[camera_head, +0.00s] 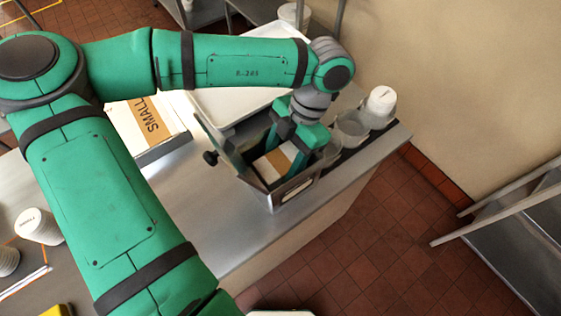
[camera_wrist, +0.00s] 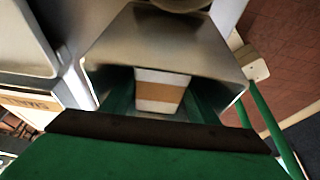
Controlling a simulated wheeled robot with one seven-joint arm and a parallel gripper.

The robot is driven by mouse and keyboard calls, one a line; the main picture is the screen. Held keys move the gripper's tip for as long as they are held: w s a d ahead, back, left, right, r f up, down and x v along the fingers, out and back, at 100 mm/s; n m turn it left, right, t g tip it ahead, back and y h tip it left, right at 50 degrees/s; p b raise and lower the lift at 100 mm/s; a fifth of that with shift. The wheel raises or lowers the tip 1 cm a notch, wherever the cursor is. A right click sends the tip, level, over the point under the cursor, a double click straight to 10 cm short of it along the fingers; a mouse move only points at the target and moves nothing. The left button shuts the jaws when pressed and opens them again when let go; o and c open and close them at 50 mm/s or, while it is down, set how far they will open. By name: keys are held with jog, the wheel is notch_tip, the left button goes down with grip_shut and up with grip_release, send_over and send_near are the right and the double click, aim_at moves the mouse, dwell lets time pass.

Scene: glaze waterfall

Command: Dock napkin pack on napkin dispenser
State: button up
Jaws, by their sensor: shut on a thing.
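The napkin pack (camera_head: 276,160), white with a brown band, sits between the fingers of my gripper (camera_head: 284,155), down inside the napkin dispenser (camera_head: 291,193). The dispenser is a metal open-topped box near the counter's front edge. The wrist view looks down into the dispenser (camera_wrist: 110,48), where the napkin pack (camera_wrist: 160,91) shows between its metal walls. My gripper is shut on the pack. The pack's lower part is hidden, so I cannot tell whether it rests on the bottom.
A white tray (camera_head: 215,107) lies behind the dispenser. Cups (camera_head: 380,104) stand to its right by the counter edge. A box marked SMALL (camera_head: 150,122) lies to the left. The steel counter (camera_head: 205,215) is clear in front of the box and left of the dispenser.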

jog(key=shift+f, duration=0.4)
jog(key=o, duration=0.9)
jog(key=shift+f, duration=0.1)
jog(key=shift+o, duration=0.2)
jog(key=v, duration=1.2)
jog(key=shift+a, duration=0.1)
